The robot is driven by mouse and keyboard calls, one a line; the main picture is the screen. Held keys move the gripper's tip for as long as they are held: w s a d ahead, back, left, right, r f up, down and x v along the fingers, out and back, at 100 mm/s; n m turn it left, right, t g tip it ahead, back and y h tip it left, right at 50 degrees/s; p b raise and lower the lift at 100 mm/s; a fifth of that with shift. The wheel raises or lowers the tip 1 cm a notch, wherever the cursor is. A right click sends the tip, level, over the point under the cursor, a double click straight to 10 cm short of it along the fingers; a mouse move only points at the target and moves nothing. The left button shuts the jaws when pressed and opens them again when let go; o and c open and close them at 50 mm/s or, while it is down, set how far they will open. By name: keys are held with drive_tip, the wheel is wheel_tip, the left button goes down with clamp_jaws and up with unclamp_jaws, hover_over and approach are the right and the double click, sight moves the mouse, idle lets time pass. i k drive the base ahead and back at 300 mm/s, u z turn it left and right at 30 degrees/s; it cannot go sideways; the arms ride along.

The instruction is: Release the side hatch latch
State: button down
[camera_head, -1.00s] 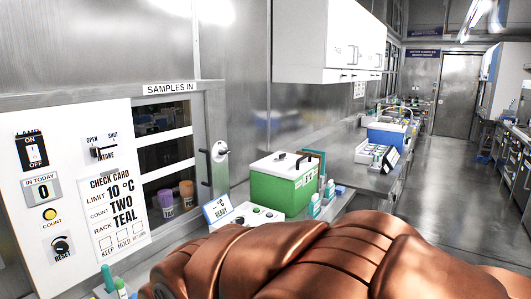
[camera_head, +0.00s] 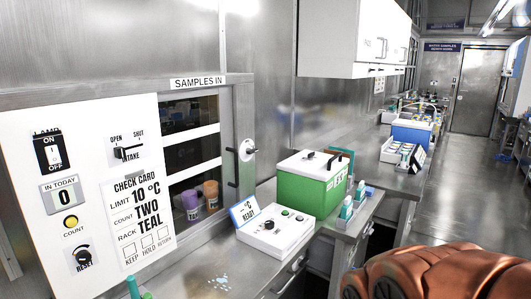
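The side hatch (camera_head: 193,135), under a "SAMPLES IN" sign, is a framed window with white bars in the metal wall at centre left. A purple-capped jar (camera_head: 190,204) and an orange-capped jar (camera_head: 210,194) show behind it. A black handle (camera_head: 235,168) is on its right side. A round white latch (camera_head: 248,150) with a small dark lever is on the frame beside the handle; its exact position is too small to tell. My copper-coloured arm fills the lower right corner, apart from the hatch. My gripper is not in view.
A white control panel (camera_head: 83,215) with switches and a check card is left of the hatch. Below the hatch are a metal counter (camera_head: 205,275) and a white button box (camera_head: 275,230). A green cooler (camera_head: 308,186) stands to the right. The aisle (camera_head: 445,190) is open.

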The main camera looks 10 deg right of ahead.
sight(249, 151)
drive_tip(key=u, duration=0.5)
drive_tip(key=k, duration=1.1)
drive_tip(key=z, duration=0.7)
drive_tip(key=i, duration=1.35)
drive_tip(key=u, duration=0.6)
drive_tip(key=i, duration=0.6)
drive_tip(key=u, duration=0.6)
